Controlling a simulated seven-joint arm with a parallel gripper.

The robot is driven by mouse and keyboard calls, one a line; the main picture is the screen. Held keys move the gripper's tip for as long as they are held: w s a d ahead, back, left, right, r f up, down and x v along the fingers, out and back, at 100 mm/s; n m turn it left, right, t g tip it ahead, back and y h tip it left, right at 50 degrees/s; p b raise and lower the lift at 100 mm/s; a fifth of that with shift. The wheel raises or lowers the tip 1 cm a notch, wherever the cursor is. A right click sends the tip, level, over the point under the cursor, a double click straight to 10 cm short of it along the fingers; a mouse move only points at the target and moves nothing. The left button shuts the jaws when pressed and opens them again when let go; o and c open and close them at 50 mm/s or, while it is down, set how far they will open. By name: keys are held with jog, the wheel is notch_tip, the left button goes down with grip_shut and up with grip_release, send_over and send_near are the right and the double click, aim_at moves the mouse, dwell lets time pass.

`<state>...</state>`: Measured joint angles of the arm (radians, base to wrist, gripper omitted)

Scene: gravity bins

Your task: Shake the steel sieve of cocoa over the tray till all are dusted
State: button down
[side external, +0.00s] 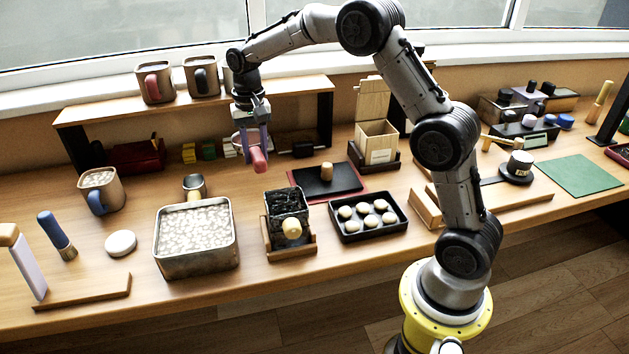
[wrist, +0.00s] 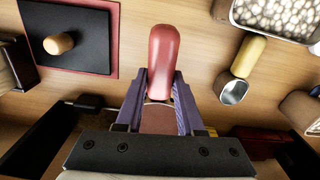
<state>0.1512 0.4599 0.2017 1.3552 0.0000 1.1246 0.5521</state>
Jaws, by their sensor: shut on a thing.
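My gripper (side external: 256,146) is shut on a rounded red handle (side external: 259,160), held in the air above the table, in front of the low shelf. The wrist view shows the red handle (wrist: 164,58) between the two fingers of my gripper (wrist: 160,84). A round brown surface (wrist: 158,119), which looks like the sieve with cocoa, shows behind the fingers there. In the side view its rim is partly hidden by the fingers. The black tray (side external: 372,238) holds several pale round balls (side external: 368,206). It lies to the right of and nearer than my gripper. No brown dusting is clear on the balls.
A metal bin (side external: 197,268) of white pebble-like pieces stands front left, with a metal scoop (side external: 194,187). A dark-filled box (side external: 287,203) in a wooden stand sits beside the tray. A black board (side external: 345,183) lies behind the tray. Mugs (side external: 155,83) stand on the shelf.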

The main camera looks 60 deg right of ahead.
jog(key=s+d, duration=0.3)
jog(key=s, duration=2.6)
jog(key=shift+s+t+h, duration=0.2)
jog(key=shift+t+h, duration=0.1)
jog(key=shift+f, duration=0.15)
jog(key=shift+f, duration=1.95)
